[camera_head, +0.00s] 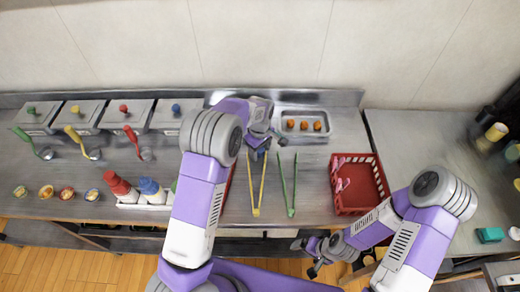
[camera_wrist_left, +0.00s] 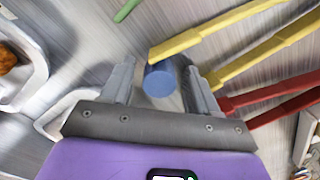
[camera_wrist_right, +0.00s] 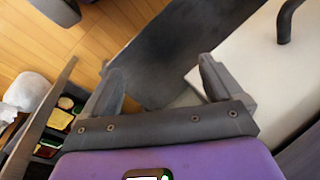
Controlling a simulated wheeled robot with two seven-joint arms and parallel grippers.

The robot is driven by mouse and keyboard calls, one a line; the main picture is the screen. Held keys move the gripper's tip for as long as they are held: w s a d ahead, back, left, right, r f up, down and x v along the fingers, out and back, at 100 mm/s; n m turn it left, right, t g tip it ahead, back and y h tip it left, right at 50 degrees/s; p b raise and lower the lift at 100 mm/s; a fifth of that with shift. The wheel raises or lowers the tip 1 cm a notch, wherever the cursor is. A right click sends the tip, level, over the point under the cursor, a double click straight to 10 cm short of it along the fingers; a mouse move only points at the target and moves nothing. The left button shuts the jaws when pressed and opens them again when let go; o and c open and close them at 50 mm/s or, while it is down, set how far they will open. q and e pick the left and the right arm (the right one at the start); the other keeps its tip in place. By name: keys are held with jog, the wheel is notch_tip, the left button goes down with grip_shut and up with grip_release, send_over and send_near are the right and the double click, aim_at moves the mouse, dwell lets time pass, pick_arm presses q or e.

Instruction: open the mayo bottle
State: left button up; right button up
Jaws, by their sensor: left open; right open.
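Several squeeze bottles stand in a white rack (camera_head: 128,206) at the left of the counter. One is red-topped (camera_head: 117,183) and one is blue-topped (camera_head: 150,188). A green top (camera_head: 174,185) shows partly behind my left arm. I cannot tell which bottle is the mayo. My left gripper (camera_head: 262,143) is over the counter near the tongs, right of the rack. In the left wrist view it is open, with a small blue cylinder (camera_wrist_left: 158,80) between its fingers. My right gripper (camera_head: 307,257) is open and empty, off the counter's front edge.
Yellow tongs (camera_head: 256,200) and green tongs (camera_head: 290,195) lie on the counter. A metal tray (camera_head: 302,137) with orange pieces is behind them. A red basket (camera_head: 360,208) stands right. Ladles, lidded containers (camera_head: 85,115) and small bowls are at left.

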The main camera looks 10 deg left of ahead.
pick_arm(q)
notch_tip(320, 180, up, 12)
jog(key=p, duration=0.2)
jog(key=shift+r, duration=0.15)
jog(key=shift+s, duration=0.1)
